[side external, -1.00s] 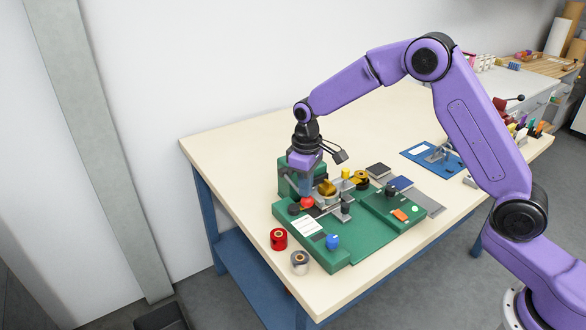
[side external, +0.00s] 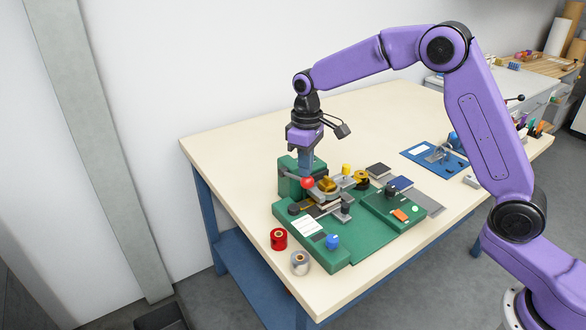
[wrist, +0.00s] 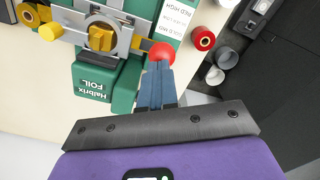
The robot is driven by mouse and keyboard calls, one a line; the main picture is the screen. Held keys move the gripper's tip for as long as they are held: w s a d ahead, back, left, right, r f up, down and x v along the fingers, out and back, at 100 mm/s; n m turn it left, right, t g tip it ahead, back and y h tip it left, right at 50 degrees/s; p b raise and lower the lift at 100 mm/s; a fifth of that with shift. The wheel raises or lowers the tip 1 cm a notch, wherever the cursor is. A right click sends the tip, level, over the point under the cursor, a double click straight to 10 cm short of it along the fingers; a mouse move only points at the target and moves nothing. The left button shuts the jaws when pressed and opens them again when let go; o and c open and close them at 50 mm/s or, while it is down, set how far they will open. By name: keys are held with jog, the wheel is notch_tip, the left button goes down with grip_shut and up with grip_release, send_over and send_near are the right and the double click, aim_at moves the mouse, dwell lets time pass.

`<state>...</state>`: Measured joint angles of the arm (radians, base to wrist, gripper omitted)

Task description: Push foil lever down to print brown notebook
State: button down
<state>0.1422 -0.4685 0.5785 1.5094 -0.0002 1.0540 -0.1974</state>
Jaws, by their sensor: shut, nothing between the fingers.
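The green foil press (side external: 345,250) stands near the table's left front edge; its "Halbrix FOIL" housing (wrist: 95,88) shows in the wrist view. Its lever ends in a red ball knob (side external: 307,183), raised beside the brass-coloured head (side external: 327,186). The knob (wrist: 162,52) is also in the wrist view, right at my fingertips. My gripper (side external: 305,172) is shut and empty, pointing down just above the knob; I cannot tell whether it touches. The fingers (wrist: 158,70) look closed together in the wrist view. I cannot make out the brown notebook; the head hides the area under it.
A red foil roll (side external: 279,239) and a grey roll (side external: 300,263) stand at the near table edge. A blue knob (side external: 332,242) sits on the press front. The table's far left is clear.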

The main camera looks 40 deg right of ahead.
jog(key=shift+w+r, duration=0.1)
jog(key=shift+r, duration=2.4)
notch_tip(320, 180, up, 4)
jog(key=s+a+n, duration=0.2)
jog(key=s+n, duration=0.1)
jog(key=s, duration=1.5)
jog(key=s+d+f+n, duration=0.1)
jog(key=s+d+f, duration=0.2)
jog(key=s, duration=0.7)
jog(key=s+d+f+n, duration=0.2)
jog(key=s+d, duration=0.3)
jog(key=s, duration=0.4)
jog(key=shift+s+d+f+n, duration=0.25)
jog(key=shift+s+f+n, duration=0.1)
jog(key=shift+f, duration=0.15)
